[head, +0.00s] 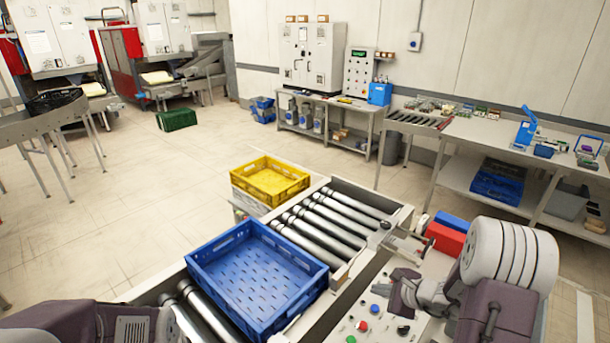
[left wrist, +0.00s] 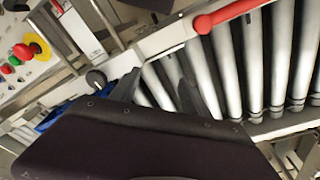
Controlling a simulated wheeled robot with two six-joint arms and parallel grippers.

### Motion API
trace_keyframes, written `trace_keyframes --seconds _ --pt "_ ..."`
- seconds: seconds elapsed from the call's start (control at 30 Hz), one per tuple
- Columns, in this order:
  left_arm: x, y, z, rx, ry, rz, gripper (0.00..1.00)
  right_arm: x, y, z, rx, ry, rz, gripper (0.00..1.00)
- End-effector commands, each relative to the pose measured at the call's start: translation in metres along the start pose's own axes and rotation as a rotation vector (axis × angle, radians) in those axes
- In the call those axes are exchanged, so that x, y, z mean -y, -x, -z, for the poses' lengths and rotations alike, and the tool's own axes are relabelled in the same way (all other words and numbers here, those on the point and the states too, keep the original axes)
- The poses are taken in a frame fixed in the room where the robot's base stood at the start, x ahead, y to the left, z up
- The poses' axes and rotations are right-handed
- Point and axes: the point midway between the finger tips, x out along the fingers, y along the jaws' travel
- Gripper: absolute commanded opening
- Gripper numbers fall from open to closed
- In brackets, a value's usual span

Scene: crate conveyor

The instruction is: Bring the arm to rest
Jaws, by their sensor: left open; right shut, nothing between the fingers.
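My right arm comes in from the lower right of the head view, and its gripper (head: 396,292) is shut and empty over the control panel (head: 345,325). My left arm shows only in part at the lower left of the head view; its gripper is out of sight there. In the left wrist view my left gripper (left wrist: 165,88) is open with nothing between its fingers, and conveyor rollers (left wrist: 235,75) lie beyond it. The blue crate (head: 206,258) is empty and sits on the near part of the roller conveyor (head: 400,218).
A yellow crate (head: 265,161) stands beyond the conveyor. Red (head: 444,239) and blue (head: 452,221) boxes lie beside the panel near my right arm. A red handle (left wrist: 225,14) crosses the rollers in the left wrist view.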

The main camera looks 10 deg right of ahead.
Motion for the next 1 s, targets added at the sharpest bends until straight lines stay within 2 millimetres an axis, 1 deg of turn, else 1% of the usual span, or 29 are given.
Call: trace_keyframes --seconds 0.07,0.1,0.13,0.17,0.2,0.27,0.3,0.37,0.4,0.47,0.5,0.6,0.7,0.8,1.0 --pt "0.000 -0.006 -0.001 0.000 0.000 0.000 0.55 0.003 -0.008 -0.034 0.043 0.085 -0.003 0.00" --pt "0.000 -0.009 -0.001 0.000 0.000 0.000 0.55 0.000 -0.011 -0.060 0.075 0.148 -0.012 0.00" --pt "0.000 -0.012 -0.001 0.000 0.000 0.000 0.55 -0.008 -0.011 -0.080 0.103 0.215 -0.033 0.00" --pt "0.000 -0.014 -0.001 0.000 0.000 0.000 0.55 -0.020 -0.010 -0.099 0.133 0.299 -0.068 0.00" --pt "0.000 -0.016 -0.002 0.000 0.000 0.000 0.55 -0.042 -0.006 -0.122 0.170 0.426 -0.125 0.00" --pt "0.000 -0.020 -0.002 0.000 0.000 0.000 0.55 -0.081 0.004 -0.147 0.220 0.637 -0.228 0.00" --pt "0.001 -0.022 -0.002 0.000 0.000 0.000 0.55 -0.108 0.013 -0.155 0.244 0.783 -0.302 0.00" --pt "0.001 -0.025 -0.003 0.000 0.000 0.000 0.55 -0.142 0.028 -0.155 0.265 0.996 -0.405 0.00" --pt "0.001 -0.027 -0.003 0.000 0.000 0.000 0.55 -0.161 0.038 -0.150 0.269 1.138 -0.472 0.00" --pt "0.001 -0.028 -0.003 0.000 0.000 0.000 0.55 -0.181 0.052 -0.135 0.262 1.340 -0.561 0.00" --pt "0.001 -0.029 -0.003 0.000 0.000 0.000 0.55 -0.188 0.061 -0.122 0.248 1.461 -0.615 0.00" --pt "0.001 -0.028 -0.003 0.000 0.000 0.000 0.55 -0.191 0.076 -0.089 0.199 1.683 -0.719 0.00" --pt "0.001 -0.028 -0.003 0.000 0.000 0.000 0.55 -0.188 0.083 -0.065 0.161 1.807 -0.792 0.00" --pt "0.001 -0.028 -0.003 0.000 0.000 0.000 0.55 -0.182 0.084 -0.055 0.132 1.861 -0.813 0.00" --pt "0.001 -0.028 -0.003 0.000 0.000 0.000 0.55 -0.181 0.083 -0.055 0.117 1.841 -0.808 0.00"
